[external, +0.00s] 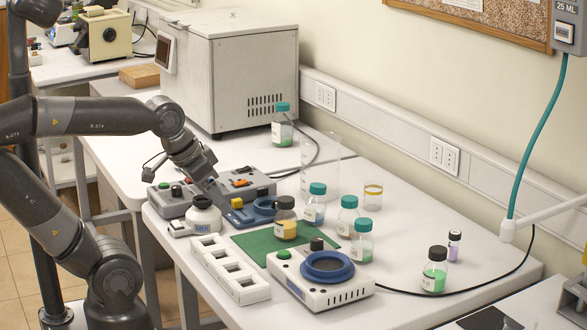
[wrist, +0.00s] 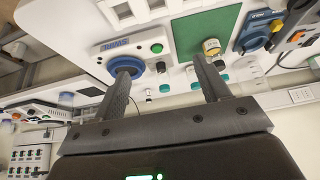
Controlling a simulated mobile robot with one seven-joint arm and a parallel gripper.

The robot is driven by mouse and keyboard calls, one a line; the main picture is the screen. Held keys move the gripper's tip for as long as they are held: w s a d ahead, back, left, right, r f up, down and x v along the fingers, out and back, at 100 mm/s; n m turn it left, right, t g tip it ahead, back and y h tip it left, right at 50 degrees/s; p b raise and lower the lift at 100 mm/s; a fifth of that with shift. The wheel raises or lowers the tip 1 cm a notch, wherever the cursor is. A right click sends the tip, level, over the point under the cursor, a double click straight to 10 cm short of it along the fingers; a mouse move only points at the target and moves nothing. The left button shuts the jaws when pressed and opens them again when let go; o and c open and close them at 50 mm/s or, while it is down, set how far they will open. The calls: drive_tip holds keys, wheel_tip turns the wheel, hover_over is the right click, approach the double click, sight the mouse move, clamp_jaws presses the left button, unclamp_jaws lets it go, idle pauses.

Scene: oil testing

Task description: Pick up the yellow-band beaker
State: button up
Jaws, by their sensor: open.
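The yellow-band beaker (external: 373,193) is a small clear glass with a yellow band near its rim. It stands upright on the white bench near the wall, behind the teal-capped bottles. My gripper (external: 222,201) is over the left part of the bench, to the left of the beaker and well apart from it. In the wrist view my gripper (wrist: 161,68) has its two fingers spread, with nothing between them. I cannot make out the beaker for sure in the wrist view.
Several teal-capped bottles (external: 347,215) and a dark-capped yellow jar (external: 286,222) stand before the beaker. A tall clear cylinder (external: 320,165) is left of it. A blue-ringed device (external: 325,277), a white rack (external: 229,270) and a green mat (external: 262,242) lie in front.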

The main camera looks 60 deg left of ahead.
drive_tip(key=w+a+r+n, duration=0.1)
drive_tip(key=w+r, duration=0.1)
drive_tip(key=w, duration=0.4)
drive_tip(key=w+a+r, duration=0.1)
drive_tip(key=w+r, duration=0.2)
drive_tip(key=w, duration=0.4)
drive_tip(key=n+g+y, duration=0.1)
drive_tip(key=n, duration=0.1)
hover_over(374, 194)
drive_tip(key=s, duration=0.3)
wheel_tip(374, 194, down, 14)
drive_tip(key=x, duration=0.4)
drive_tip(key=shift+a+f, duration=0.35)
drive_tip(key=shift+a, duration=0.1)
drive_tip(key=x, duration=0.5)
drive_tip(key=shift+w+a, duration=0.25)
drive_tip(key=shift+w, duration=0.25)
drive_tip(key=c, duration=1.1)
